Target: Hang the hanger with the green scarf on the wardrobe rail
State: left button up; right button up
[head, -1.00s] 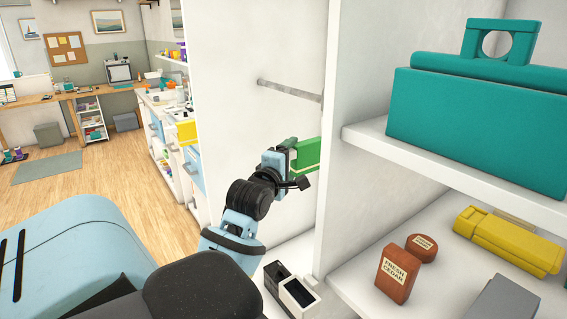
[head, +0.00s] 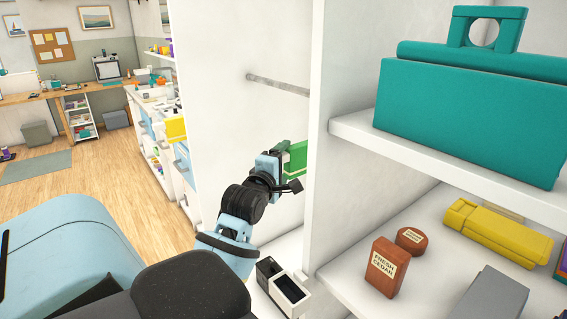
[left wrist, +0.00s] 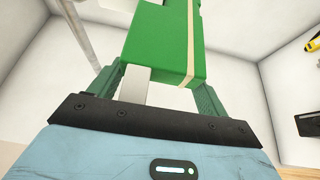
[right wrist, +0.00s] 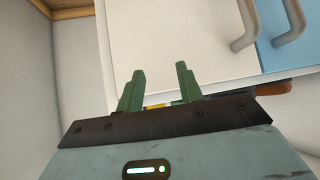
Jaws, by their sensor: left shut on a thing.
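The green scarf (head: 295,158) is a folded green block at my left gripper (head: 284,170), inside the white wardrobe bay. In the left wrist view the scarf (left wrist: 165,45) has a cream stripe and sits between the fingers of my left gripper (left wrist: 157,80), which is shut on the hanger with it. A pale grey piece below the scarf shows there; the hanger's hook is not clear. The wardrobe rail (head: 278,85) is a grey bar above the scarf, apart from it. My right gripper (right wrist: 160,70) is open and empty, in front of a white cabinet front.
A white divider panel (head: 330,130) stands just right of the scarf. Right of it, shelves hold a teal box (head: 465,115), a cedar block (head: 386,267) and a yellow folded item (head: 495,230). A black-and-white open box (head: 288,292) lies below my left gripper.

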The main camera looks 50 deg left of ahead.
pick_arm(q)
jog(key=o, duration=1.1)
jog(key=v, duration=0.7)
jog(key=shift+s+d, duration=0.1)
jog(key=shift+s, duration=0.3)
